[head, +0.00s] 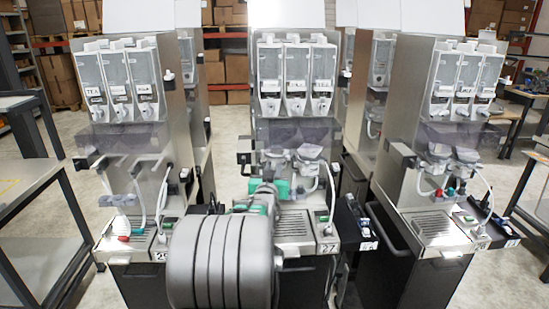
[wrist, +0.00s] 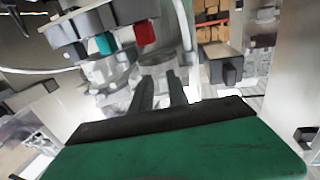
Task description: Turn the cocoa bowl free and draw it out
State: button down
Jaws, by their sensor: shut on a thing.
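The middle dispenser (head: 296,85) has greyish see-through mixing bowls under its canisters. One bowl (head: 310,152) shows at the right in the head view. My arm reaches to this dispenser, and my gripper (head: 276,180) is at the bowls' left side, partly hidden by my own arm. In the wrist view my gripper's two dark fingers (wrist: 157,82) stand close together against a pale round bowl (wrist: 155,62) and are shut on part of it. The exact grip is blurred. No cocoa label can be read. I cannot tell whether the bowl is turned.
A grey block with a teal knob (wrist: 105,44) and a red knob (wrist: 144,33) hangs close at upper left in the wrist view. A drip tray (head: 293,226) lies below the bowls. Similar dispensers stand left (head: 122,85) and right (head: 463,85).

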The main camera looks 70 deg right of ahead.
jog(key=shift+s+d+r, duration=0.1)
jog(key=shift+d+r, duration=0.05)
jog(key=shift+r, duration=0.4)
jog(key=shift+s+d+n+t, duration=0.1)
jog(key=shift+s+n+t, duration=0.2)
jog(key=shift+s+t, duration=0.15)
jog(key=shift+f+t, duration=0.15)
jog(key=shift+t, duration=0.2)
jog(key=shift+n+t+y+b, duration=0.3)
jog(key=shift+n+b, duration=0.2)
jog(key=shift+b, duration=0.05)
jog(key=shift+t, duration=0.3)
jog(key=shift+s+d+n+t+b, duration=0.2)
jog(key=shift+n+t+b, duration=0.1)
jog(key=shift+b, duration=0.45)
jog(key=shift+s+n+t+y+b, duration=0.15)
jog(key=shift+n+t+y+b, duration=0.25)
jog(key=shift+b, duration=0.3)
jog(key=shift+a, duration=0.1)
